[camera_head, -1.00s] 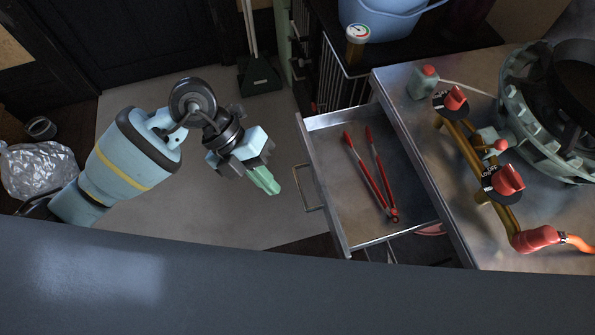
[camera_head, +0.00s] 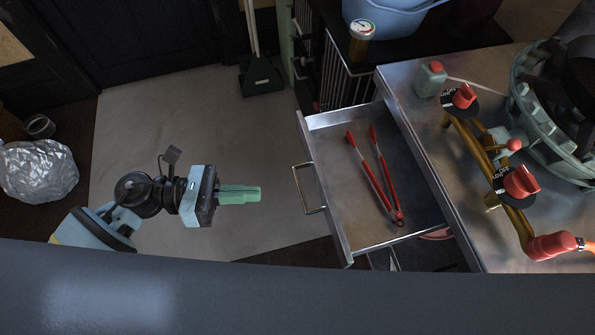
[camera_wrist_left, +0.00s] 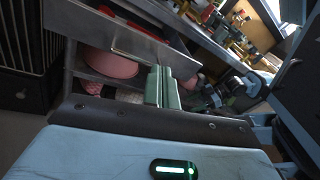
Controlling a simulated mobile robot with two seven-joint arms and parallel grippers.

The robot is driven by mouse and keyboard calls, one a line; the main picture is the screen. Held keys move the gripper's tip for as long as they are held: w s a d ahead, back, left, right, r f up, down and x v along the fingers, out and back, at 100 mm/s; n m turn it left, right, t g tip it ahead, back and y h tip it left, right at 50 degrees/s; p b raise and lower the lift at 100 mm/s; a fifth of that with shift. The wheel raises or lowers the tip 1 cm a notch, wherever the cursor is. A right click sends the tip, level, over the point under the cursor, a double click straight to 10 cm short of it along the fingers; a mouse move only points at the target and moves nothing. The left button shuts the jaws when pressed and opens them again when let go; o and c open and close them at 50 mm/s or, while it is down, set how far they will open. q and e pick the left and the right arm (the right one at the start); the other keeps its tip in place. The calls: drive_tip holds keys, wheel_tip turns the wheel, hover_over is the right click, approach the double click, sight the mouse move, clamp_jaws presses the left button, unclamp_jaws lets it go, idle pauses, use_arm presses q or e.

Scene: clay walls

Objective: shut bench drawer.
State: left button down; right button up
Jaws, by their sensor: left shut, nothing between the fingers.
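The bench drawer (camera_head: 345,215) is pulled out from the metal bench (camera_head: 425,150), with its brass handle (camera_head: 309,188) on the left front face. Red-handled tongs (camera_head: 375,178) lie inside it. My left gripper (camera_head: 258,194) is shut and empty, to the left of the handle with a clear gap, its green fingers pointing right at the drawer front. In the left wrist view the shut fingers (camera_wrist_left: 161,87) stand before the drawer's front panel (camera_wrist_left: 115,35). My right gripper is not in view.
A burner ring (camera_head: 560,120) and a brass pipe with red valve knobs (camera_head: 520,182) are on the bench. A black rack (camera_head: 345,75) stands behind the drawer. A dustpan (camera_head: 261,78) stands on the floor.

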sight(377, 165)
use_arm(q)
drive_tip(key=a+f+m+t, duration=0.1)
drive_tip(key=a+f+t, duration=0.1)
drive_tip(key=a+t, duration=0.2)
drive_tip(key=x, duration=0.5)
drive_tip(key=p+x, duration=0.1)
drive_tip(key=x, duration=0.8)
drive_tip(key=shift+w+d+p, duration=0.25)
drive_tip(key=shift+w+p, duration=0.05)
drive_tip(key=shift+w, duration=0.15)
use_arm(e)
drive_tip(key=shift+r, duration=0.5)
